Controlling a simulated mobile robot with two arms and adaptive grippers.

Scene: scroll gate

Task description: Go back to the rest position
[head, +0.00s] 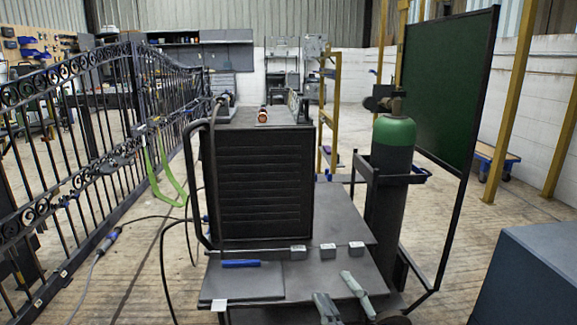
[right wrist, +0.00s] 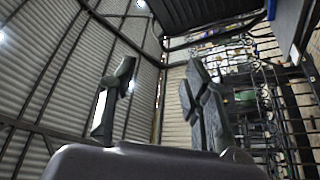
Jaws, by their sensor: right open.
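My right gripper (head: 335,287) shows at the lower middle of the head view, over the front of the cart's shelf (head: 327,268). Its two fingers are spread apart with nothing between them. In the right wrist view the fingers (right wrist: 160,70) are also apart and empty, with a corrugated wall and the gate behind them. My left gripper is not in view. The black scroll gate (head: 100,140) stands along the left of the head view, apart from my right gripper.
A black machine (head: 262,185) stands on the cart, with a green-topped cylinder (head: 393,150) beside it. A green screen (head: 450,85) and a dark box (head: 535,270) are at right. Cables cross the floor.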

